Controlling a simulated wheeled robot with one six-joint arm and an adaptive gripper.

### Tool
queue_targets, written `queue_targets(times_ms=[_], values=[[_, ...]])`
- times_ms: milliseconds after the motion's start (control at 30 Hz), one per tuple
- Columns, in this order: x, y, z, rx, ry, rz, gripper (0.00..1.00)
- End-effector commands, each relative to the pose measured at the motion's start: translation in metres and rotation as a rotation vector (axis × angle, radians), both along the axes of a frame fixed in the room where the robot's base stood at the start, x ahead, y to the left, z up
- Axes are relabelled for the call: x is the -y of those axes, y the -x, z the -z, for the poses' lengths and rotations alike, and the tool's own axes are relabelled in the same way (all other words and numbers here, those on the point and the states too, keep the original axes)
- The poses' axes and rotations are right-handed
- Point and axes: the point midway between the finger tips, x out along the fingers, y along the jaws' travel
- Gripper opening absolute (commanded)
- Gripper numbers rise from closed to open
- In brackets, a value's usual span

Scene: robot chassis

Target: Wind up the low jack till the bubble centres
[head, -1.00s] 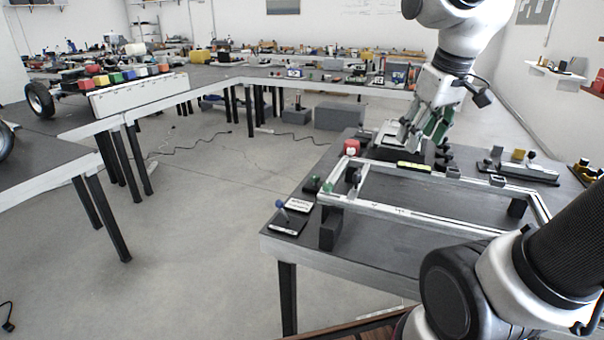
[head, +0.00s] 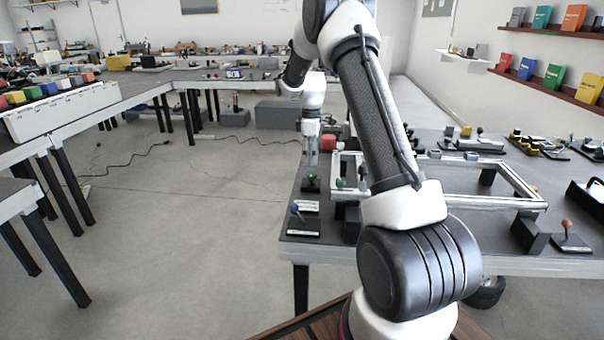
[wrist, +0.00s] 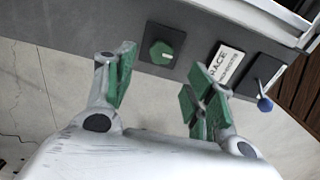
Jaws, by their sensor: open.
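My gripper (head: 311,152) is open and empty above the table's left end; its two green-padded fingers show in the wrist view (wrist: 157,76). A green knob (head: 311,182) on a dark plate stands just below it. In the wrist view the green knob (wrist: 162,54) is six-sided with a white mark and lies beyond the fingertips, untouched. A pale rectangular chassis frame (head: 472,203) is held up on dark supports, one at the front right corner (head: 529,234). Which corner is low, I cannot tell. I cannot make out a bubble; my arm covers part of the frame.
A blue-balled lever (head: 296,210) and a white label (head: 305,206) are near the green knob. An orange-balled lever (head: 567,228) stands at the front right. Open floor lies left of the table.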

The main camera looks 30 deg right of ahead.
Motion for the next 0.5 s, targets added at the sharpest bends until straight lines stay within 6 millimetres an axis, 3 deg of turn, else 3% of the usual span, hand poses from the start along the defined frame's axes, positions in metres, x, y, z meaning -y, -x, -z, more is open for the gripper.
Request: queue_targets(times_ms=[300, 500], values=[[-0.001, 0.002, 0.052, -0.004, -0.001, 0.001, 0.54], [-0.001, 0.001, 0.07, -0.001, 0.0, 0.002, 0.54]])
